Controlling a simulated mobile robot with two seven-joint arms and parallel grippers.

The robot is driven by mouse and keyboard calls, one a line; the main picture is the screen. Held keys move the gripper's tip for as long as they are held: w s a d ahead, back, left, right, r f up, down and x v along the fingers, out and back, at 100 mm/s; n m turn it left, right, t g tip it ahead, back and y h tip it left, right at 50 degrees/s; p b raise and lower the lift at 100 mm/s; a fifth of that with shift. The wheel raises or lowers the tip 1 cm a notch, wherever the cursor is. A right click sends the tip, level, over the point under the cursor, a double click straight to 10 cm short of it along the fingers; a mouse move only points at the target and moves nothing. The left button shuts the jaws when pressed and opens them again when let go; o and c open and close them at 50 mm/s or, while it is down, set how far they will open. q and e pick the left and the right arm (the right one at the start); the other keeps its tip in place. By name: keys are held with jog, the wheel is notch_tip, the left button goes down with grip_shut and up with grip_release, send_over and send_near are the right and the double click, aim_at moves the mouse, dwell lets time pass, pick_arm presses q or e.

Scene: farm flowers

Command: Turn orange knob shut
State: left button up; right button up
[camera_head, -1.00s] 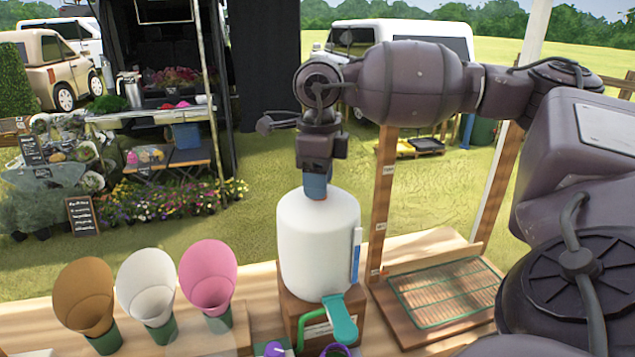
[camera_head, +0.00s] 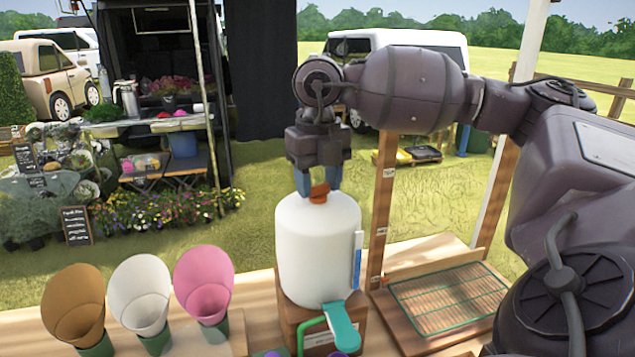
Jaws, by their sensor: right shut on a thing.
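The orange knob (camera_head: 320,193) sits on top of a white rounded tank (camera_head: 318,250). The tank stands upright on a wooden block (camera_head: 296,318). My right gripper (camera_head: 319,187) comes down from above, its two blue-grey fingers on either side of the knob, shut on it. The knob's front shows between the fingers; its sides are partly hidden by them. My left gripper is not in view.
A teal lever (camera_head: 342,325) and a green tube (camera_head: 308,328) are at the tank's front base. Brown, white and pink cones (camera_head: 203,285) stand to the left. A wooden tray with a green-edged grid (camera_head: 450,298) lies to the right.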

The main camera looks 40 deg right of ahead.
aim_at(318, 186)
jog(key=shift+r+m, duration=0.1)
jog(key=shift+m, duration=1)
jog(key=o, duration=0.9)
notch_tip(318, 186, up, 11)
jog(key=shift+f, duration=0.15)
jog(key=shift+f, duration=0.1)
